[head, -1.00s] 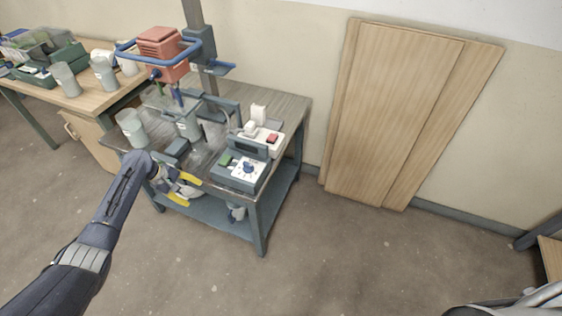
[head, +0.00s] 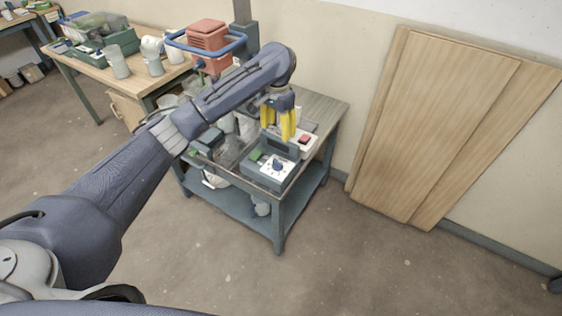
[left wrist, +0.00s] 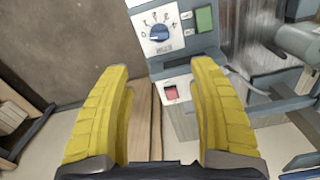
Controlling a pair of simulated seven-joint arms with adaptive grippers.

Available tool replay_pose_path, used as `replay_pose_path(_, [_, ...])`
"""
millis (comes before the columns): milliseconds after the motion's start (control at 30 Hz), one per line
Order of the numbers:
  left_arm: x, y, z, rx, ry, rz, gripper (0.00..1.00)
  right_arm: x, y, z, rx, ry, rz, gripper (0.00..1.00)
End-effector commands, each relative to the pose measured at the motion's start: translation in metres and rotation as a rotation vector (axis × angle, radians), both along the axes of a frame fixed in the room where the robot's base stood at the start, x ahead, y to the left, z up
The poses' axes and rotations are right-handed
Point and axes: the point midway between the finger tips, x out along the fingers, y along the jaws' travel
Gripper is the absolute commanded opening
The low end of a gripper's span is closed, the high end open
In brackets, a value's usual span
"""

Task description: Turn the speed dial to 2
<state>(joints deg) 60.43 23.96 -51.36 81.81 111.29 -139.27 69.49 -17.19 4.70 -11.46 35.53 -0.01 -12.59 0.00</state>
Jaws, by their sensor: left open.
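The speed dial is a blue knob (head: 277,164) on a white plate, on top of a grey-blue control box at the front of the cart. The knob also shows in the left wrist view (left wrist: 159,32), with scale marks around it. I cannot surely read which number it points to. My left gripper (head: 277,130), with yellow fingers, is open and empty. It hangs above the back of the control box, apart from the dial. In the left wrist view its fingers (left wrist: 161,68) are spread, with the dial beyond their tips. My right gripper is not in view.
A green button (left wrist: 204,20) sits beside the dial. A red switch (head: 305,139) on a white unit is close behind the box. A red mixer motor (head: 208,36) with a blue guard ring stands at the back left. Wooden boards (head: 450,120) lean on the wall.

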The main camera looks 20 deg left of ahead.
Motion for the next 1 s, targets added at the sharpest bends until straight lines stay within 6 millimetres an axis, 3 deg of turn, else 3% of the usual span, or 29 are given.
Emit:
replay_pose_path(700, [-0.002, -0.001, -0.121, -0.004, 0.006, 0.007, 0.6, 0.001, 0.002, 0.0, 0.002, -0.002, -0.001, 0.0])
replay_pose_path(1000, [-0.001, 0.0, -0.152, -0.003, 0.004, 0.007, 0.6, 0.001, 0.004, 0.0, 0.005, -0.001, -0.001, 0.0])
